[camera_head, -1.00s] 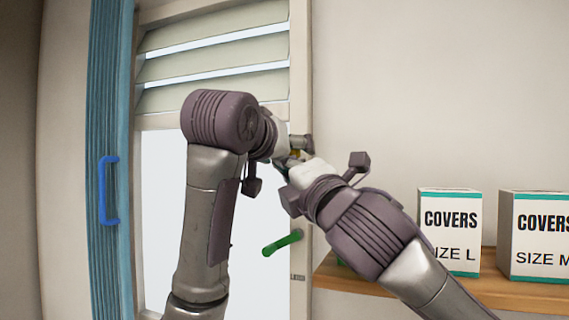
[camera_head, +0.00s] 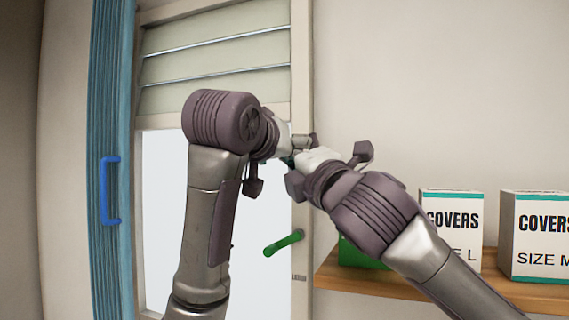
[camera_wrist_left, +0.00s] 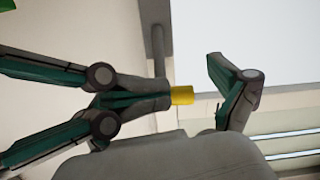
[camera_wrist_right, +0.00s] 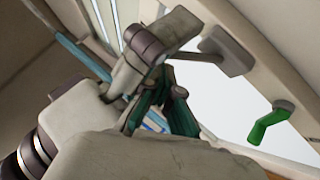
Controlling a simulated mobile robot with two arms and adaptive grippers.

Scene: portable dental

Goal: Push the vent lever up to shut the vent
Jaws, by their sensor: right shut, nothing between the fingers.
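The vent is the set of pale slats (camera_head: 215,68) at the top of the window; they lie nearly flat together, with thin bright lines between them. A small yellow tip (camera_wrist_left: 182,95), likely the vent lever's end, shows in the left wrist view; the head view hides it behind my grippers. My right gripper (camera_wrist_left: 165,100) is shut and empty, its fingertips right against or beside the yellow tip; contact is unclear. My left gripper (camera_head: 297,143) is by the same spot at the frame's right side. One left finger stands well apart in the left wrist view; the other is mostly hidden.
A green window handle (camera_head: 283,243) is below the grippers. A blue handle (camera_head: 109,190) is on the blue folding panel (camera_head: 110,90) at left. Boxes of covers (camera_head: 452,230) stand on a wooden shelf (camera_head: 500,294) at right, near my right arm. A green object (camera_head: 360,254) is partly hidden there.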

